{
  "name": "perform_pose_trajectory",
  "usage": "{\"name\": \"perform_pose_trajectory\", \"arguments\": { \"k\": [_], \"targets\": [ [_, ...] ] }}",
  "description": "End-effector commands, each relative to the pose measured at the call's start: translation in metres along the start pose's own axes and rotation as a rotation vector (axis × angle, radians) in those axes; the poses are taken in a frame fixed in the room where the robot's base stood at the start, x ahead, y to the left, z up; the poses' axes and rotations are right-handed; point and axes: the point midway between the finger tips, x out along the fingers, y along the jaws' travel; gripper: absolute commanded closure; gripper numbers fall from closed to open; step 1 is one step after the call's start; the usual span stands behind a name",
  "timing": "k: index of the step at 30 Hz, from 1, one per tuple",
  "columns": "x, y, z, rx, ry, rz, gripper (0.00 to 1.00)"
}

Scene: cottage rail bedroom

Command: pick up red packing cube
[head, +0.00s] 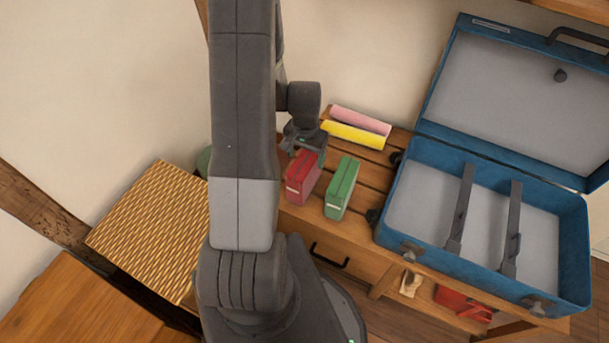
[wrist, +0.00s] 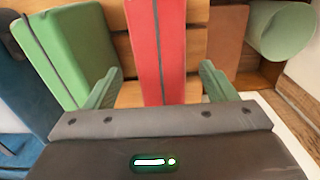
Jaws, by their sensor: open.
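The red packing cube (head: 303,176) stands upright on the slatted wooden bench, left of a green packing cube (head: 341,187). My gripper (head: 302,140) is over the far end of the red cube in the head view, partly hidden by my arm. In the wrist view the red cube (wrist: 157,48) lies ahead, between the two spread fingers of my gripper (wrist: 158,85). The fingers are open, with a gap on each side of the cube. I cannot tell how far down beside it they reach.
The green cube (wrist: 62,55) stands close beside the left finger. A yellow roll (head: 353,136) and a pink roll (head: 361,119) lie behind on the bench (head: 298,213). An open blue suitcase (head: 478,262) is at the right, and a woven-top box (head: 150,225) at the left.

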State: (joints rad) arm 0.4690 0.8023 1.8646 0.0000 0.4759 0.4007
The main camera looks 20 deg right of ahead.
Motion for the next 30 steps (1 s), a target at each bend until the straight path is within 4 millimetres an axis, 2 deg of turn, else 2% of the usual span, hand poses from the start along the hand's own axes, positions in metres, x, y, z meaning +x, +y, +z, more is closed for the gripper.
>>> {"name": "perform_pose_trajectory", "arguments": {
  "k": [7,16,26,27,30],
  "targets": [
    [0.016,0.000,0.001,0.000,-0.001,0.000,0.22],
    [0.054,-0.001,0.005,0.000,-0.001,0.001,0.22],
    [0.060,-0.001,0.004,0.000,0.001,-0.001,0.22],
    [0.060,-0.001,0.004,0.000,0.001,-0.001,0.24],
    [0.060,-0.001,0.004,0.000,0.001,-0.001,0.43]
  ]
}}
